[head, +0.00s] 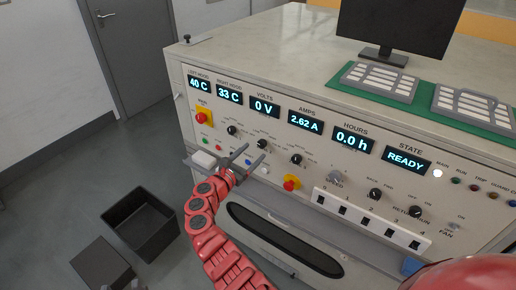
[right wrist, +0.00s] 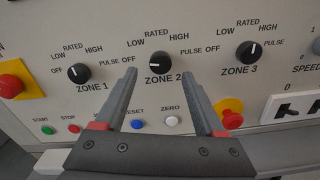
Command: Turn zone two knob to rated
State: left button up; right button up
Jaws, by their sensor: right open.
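The zone two knob (right wrist: 155,62) is a round black knob on the panel, between the zone one knob (right wrist: 79,72) and zone three knob (right wrist: 249,53). Its white mark lies nearly level, pointing left toward the OFF side; RATED is printed above it. My right gripper (right wrist: 160,73) is open, with one fingertip either side of this knob in the right wrist view. I cannot tell whether the fingers touch it. In the head view the right gripper (head: 254,148) is in front of the panel and partly covers that knob. A grey part (head: 118,282) at the bottom left may be my left gripper; its jaws are unclear.
A red emergency button (head: 203,117) on yellow sits left of the knobs, another red knob (head: 291,182) lower right. Blue (right wrist: 134,124) and white (right wrist: 171,122) buttons lie below. The state display (head: 406,160) reads READY. A dark open bin (head: 145,225) stands on the floor.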

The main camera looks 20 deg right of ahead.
aim_at(260, 146)
jog(key=shift+b+x, duration=0.3)
jog(key=shift+x, duration=1.75)
jog(key=shift+f, duration=0.1)
grip_shut()
